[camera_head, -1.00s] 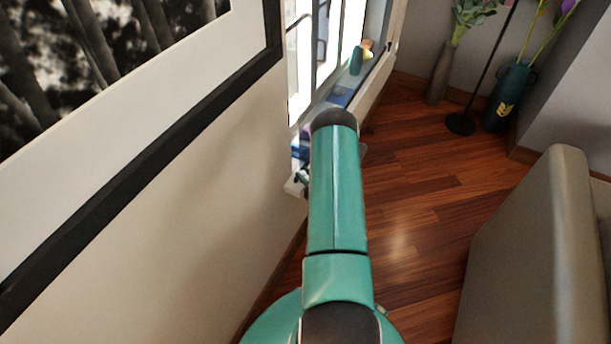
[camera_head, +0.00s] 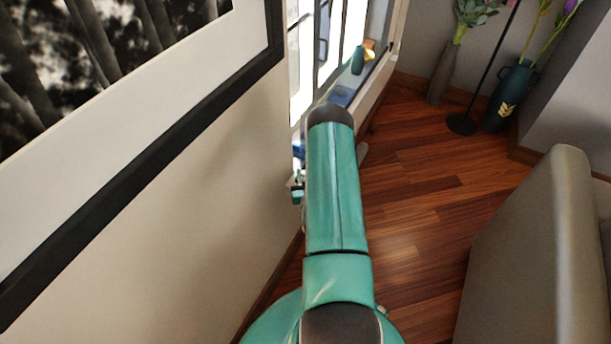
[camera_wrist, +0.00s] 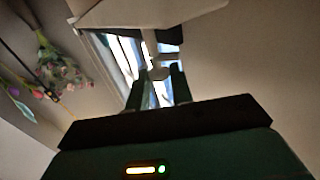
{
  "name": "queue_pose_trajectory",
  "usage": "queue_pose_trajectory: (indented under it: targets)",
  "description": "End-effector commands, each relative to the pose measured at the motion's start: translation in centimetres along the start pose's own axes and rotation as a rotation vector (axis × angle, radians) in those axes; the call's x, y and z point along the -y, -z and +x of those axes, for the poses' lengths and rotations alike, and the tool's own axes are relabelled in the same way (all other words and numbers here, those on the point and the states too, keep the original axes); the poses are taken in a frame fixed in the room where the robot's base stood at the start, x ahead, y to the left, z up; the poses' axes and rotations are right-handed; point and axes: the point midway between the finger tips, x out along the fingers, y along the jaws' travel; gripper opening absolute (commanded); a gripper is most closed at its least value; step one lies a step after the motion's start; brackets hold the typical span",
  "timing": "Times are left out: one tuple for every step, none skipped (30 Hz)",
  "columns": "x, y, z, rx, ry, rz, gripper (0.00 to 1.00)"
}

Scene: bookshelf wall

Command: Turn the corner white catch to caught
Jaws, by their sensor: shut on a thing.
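The white catch (camera_wrist: 158,73) shows in the wrist view as a small pale piece in front of the bright window, at the tips of my gripper. My gripper (camera_wrist: 157,82) has its two dark green fingers on either side of the catch's lower part, shut on it. The exact contact and the catch's turn are too small and dim to tell. In the head view, my teal arm hides the catch and most of the gripper; only a small dark green part shows at its left edge, by the window's near end.
The window (camera_head: 326,50) has a sill with a small teal vase (camera_head: 357,60) and a blue item (camera_head: 342,95). A framed picture (camera_head: 150,120) hangs on the left wall. A grey sofa (camera_head: 540,250) stands at right; vases of flowers stand in the far corner. The wooden floor (camera_head: 420,190) between is clear.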

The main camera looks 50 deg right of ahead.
Motion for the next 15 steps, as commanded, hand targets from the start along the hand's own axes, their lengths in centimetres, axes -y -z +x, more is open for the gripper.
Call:
queue_pose_trajectory:
  targets:
    - [0.30,-0.08,-0.09,0.002,-0.041,0.002,0.00]
    - [0.34,-0.08,-0.09,0.002,-0.069,0.001,0.00]
    - [0.44,-0.07,-0.08,0.002,-0.106,0.002,0.00]
    - [0.47,-0.07,-0.07,0.001,-0.133,0.002,0.00]
    - [0.48,-0.06,-0.06,0.001,-0.160,0.001,0.00]
    - [0.58,-0.06,-0.04,0.001,-0.195,0.001,0.00]
    - [0.64,-0.06,-0.01,0.001,-0.220,0.001,0.00]
    - [0.65,-0.06,0.00,0.001,-0.245,0.001,0.00]
    - [0.66,-0.07,0.00,0.001,-0.276,0.001,0.00]
    - [0.72,-0.08,0.01,0.001,-0.298,0.001,0.00]
    - [0.77,-0.09,0.01,0.001,-0.319,0.001,0.00]
    - [0.79,-0.09,0.03,0.001,-0.347,0.002,0.00]
    - [0.79,-0.08,0.05,0.001,-0.366,0.001,0.00]
    - [0.81,-0.08,0.07,0.001,-0.384,0.001,0.00]
    - [0.84,-0.08,0.08,0.001,-0.405,0.001,0.00]
